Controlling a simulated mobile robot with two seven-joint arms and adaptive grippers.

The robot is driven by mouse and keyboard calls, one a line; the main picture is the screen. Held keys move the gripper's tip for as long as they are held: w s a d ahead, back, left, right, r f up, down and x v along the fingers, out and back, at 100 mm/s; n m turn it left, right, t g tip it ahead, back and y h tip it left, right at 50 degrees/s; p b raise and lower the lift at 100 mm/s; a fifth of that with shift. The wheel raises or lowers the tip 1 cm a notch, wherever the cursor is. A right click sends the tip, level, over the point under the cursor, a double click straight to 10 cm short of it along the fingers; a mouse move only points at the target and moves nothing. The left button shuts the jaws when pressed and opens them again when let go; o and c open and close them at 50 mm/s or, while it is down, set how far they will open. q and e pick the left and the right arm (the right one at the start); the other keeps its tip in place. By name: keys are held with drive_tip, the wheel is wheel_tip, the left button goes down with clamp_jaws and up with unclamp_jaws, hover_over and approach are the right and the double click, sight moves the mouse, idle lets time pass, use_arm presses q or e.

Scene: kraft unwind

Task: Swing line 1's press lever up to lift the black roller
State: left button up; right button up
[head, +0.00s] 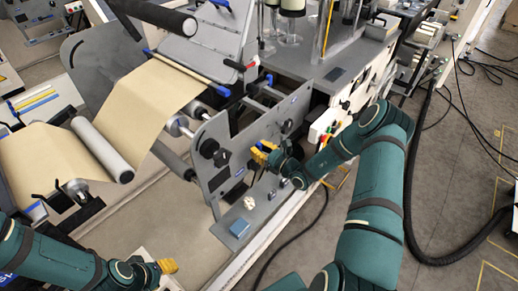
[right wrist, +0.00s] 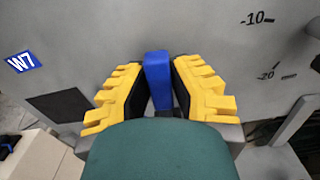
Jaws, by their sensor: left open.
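My right gripper (head: 262,152) is at the grey side plate of the paper line in the head view. The rest of this lever is hidden behind the gripper. A black roller (head: 152,16) lies across the top of the head view. A second dark roller (head: 174,160) sits below the brown paper web. My left gripper (head: 167,266) is open and empty, low in the head view, away from the line.
A grey panel with a blue W7 label (right wrist: 23,62) and scale marks (right wrist: 262,18) stands behind the handle. Black cables (head: 465,80) lie on the floor at right.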

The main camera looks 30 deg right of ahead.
drive_tip(key=o, duration=0.4)
drive_tip(key=shift+w+a, duration=0.1)
drive_tip(key=shift+a, duration=0.15)
drive_tip(key=shift+d, duration=0.2)
drive_tip(key=shift+s+d, duration=0.1)
drive_tip(key=shift+s, duration=0.35)
drive_tip(key=v, duration=1.1)
drive_tip(key=shift+s, duration=0.15)
